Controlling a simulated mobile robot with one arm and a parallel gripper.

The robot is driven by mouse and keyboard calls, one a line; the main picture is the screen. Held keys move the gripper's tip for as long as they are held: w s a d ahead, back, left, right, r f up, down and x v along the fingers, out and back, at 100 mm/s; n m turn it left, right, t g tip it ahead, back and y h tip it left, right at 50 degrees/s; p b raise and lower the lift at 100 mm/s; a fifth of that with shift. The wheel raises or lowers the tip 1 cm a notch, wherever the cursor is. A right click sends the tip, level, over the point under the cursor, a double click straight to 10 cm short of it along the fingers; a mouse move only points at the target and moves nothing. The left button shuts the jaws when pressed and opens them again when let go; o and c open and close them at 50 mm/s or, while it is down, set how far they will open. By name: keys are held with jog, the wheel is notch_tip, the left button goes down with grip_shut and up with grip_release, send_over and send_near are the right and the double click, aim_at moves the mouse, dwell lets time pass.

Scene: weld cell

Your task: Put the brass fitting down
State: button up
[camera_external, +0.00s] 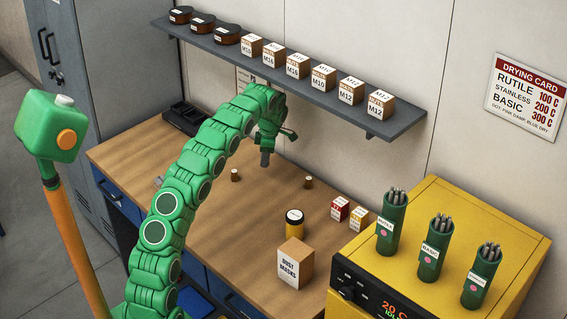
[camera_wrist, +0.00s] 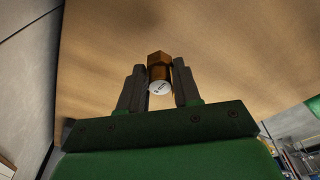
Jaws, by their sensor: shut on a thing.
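The brass fitting (camera_wrist: 159,60) shows in the wrist view, with a hexagonal brass end and a pale round end face carrying small dark marks. It is between the two dark fingers of my gripper (camera_wrist: 159,84), which is shut on it. In the external view my gripper (camera_external: 265,158) points down over the wooden bench (camera_external: 205,215), toward its back. The fitting cannot be made out there, and its height above the bench is hard to tell.
Two small brown pieces stand on the bench, one left (camera_external: 235,175) and one right (camera_external: 308,182) of my gripper. A yellow jar (camera_external: 294,223), a dust masks box (camera_external: 294,264) and small cartons (camera_external: 340,208) stand nearer the front. A loaded shelf (camera_external: 300,85) hangs behind.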

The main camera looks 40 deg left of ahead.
aim_at(266, 175)
jog(key=shift+w+a+f, duration=0.1)
jog(key=shift+w+a, duration=0.15)
jog(key=shift+w, duration=0.05)
jog(key=shift+f, duration=2.45)
jog(key=shift+f, duration=0.1)
jog(key=o, duration=1.1)
jog(key=shift+w+d+r, duration=0.1)
jog(key=shift+w+r, duration=0.05)
jog(key=shift+r, duration=0.7)
jog(key=shift+w+d+r, duration=0.1)
jog(key=shift+r, duration=1.15)
jog(key=shift+o, duration=0.2)
